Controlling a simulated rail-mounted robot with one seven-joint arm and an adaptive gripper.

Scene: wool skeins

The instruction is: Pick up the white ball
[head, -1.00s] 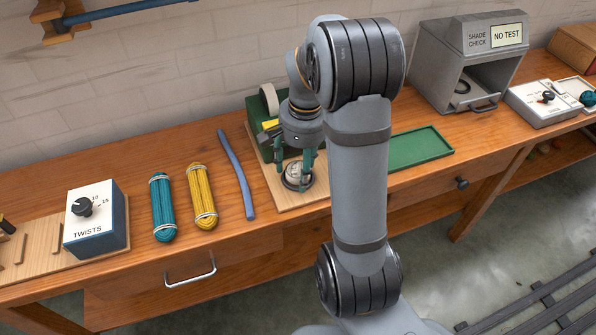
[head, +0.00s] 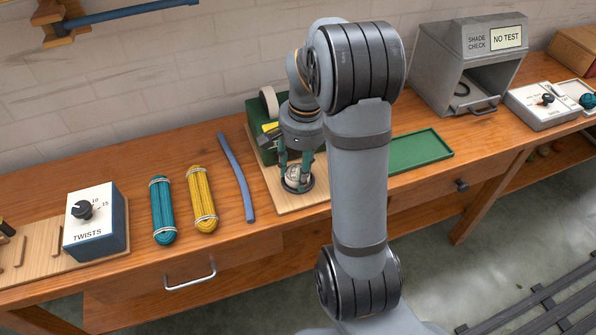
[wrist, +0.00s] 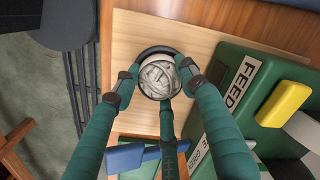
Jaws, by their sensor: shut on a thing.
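The white ball (wrist: 158,76) is a pale, wound ball of yarn. In the wrist view it sits within a dark ring (wrist: 146,52) on a light wooden board. My gripper (wrist: 154,80) has its green fingers on both sides of the ball, touching it, with a third green finger below it in the picture. In the head view my gripper (head: 298,178) points down at the ball (head: 297,174), and the fingers partly hide it. The ball looks to be still at the ring; I cannot tell any gap beneath it.
A green machine marked FEED (wrist: 232,100) with a yellow lever (wrist: 284,103) stands close beside the ball. Teal (head: 162,210) and yellow (head: 201,199) skeins, a blue strip (head: 236,176) and a TWISTS dial box (head: 96,222) lie left. A green tray (head: 421,150) is right.

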